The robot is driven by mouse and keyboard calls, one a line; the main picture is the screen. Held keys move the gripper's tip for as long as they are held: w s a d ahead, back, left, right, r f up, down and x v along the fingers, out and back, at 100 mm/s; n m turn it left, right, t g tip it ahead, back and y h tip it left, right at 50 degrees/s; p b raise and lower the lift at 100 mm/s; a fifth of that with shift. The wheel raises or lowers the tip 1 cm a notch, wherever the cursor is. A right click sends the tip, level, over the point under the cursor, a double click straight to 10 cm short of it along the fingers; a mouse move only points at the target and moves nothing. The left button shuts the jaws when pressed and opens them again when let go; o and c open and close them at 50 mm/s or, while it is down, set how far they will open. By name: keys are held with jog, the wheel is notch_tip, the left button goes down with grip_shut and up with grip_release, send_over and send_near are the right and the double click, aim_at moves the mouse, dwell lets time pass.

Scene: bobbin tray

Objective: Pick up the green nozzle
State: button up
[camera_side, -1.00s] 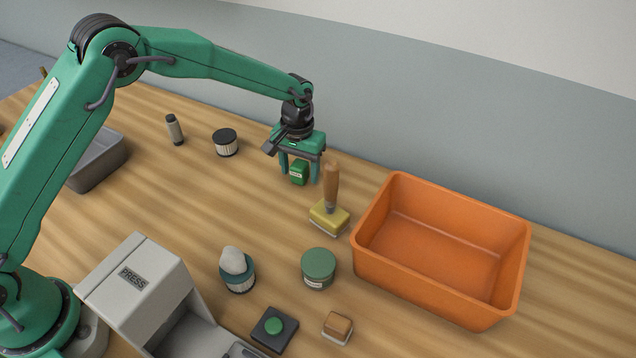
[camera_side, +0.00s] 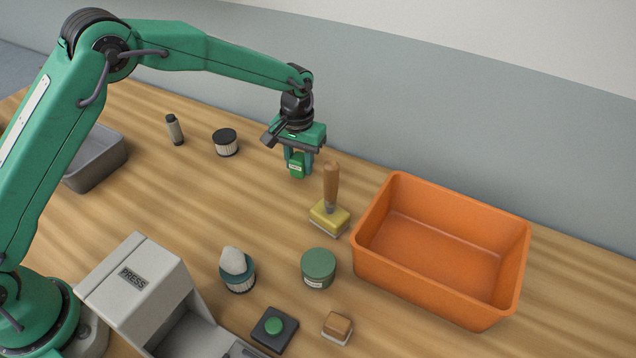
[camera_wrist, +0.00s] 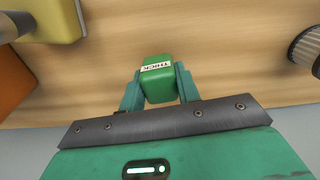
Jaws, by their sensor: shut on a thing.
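The green nozzle (camera_side: 297,166) is a small green block-like piece with a white label. It is between the fingers of my gripper (camera_side: 299,164), which are shut on it. In the wrist view the nozzle (camera_wrist: 158,80) shows its label, which reads "THICK", and both fingers of my gripper (camera_wrist: 160,90) press its sides. I cannot tell whether its underside touches the table.
A yellow-based brush (camera_side: 329,214) with a wooden handle stands close to the right of my gripper. The orange bin (camera_side: 440,250) is farther right. A black-lidded jar (camera_side: 225,142) stands to the left. A green-lidded jar (camera_side: 318,268) is nearer the front.

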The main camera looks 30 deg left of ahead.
aim_at(299, 156)
jog(key=shift+r, duration=4)
